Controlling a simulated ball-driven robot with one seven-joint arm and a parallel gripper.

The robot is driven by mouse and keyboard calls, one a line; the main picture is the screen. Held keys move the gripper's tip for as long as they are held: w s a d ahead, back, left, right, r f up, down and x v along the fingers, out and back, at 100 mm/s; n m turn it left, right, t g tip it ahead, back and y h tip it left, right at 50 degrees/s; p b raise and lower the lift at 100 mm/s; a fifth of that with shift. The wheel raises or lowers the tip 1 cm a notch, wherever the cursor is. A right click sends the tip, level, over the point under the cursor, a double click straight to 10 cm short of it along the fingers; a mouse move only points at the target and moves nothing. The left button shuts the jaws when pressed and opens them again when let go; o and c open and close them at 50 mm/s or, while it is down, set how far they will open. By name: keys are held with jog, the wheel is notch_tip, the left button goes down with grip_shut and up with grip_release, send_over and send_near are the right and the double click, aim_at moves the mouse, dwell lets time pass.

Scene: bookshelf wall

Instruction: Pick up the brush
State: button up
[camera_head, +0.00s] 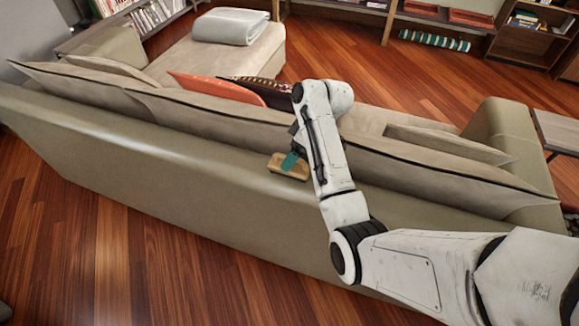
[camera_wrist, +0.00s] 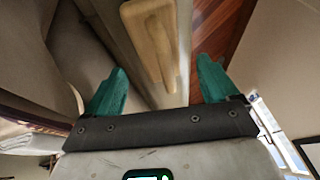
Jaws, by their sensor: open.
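The brush (camera_head: 298,173) is a light wooden block resting on the top of the sofa's back (camera_head: 215,158). No bristles show.
Back cushions (camera_head: 200,118) stand along the sofa top beside the brush. An orange pillow (camera_head: 216,87) and a folded grey blanket (camera_head: 230,26) lie beyond. A side table (camera_head: 558,131) stands at the right.

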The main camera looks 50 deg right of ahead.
jog(key=shift+x, duration=1.8)
jog(key=shift+c, duration=0.5)
jog(key=c, duration=1.1)
jog(key=shift+r+p, duration=0.2)
jog(key=shift+p, duration=0.15)
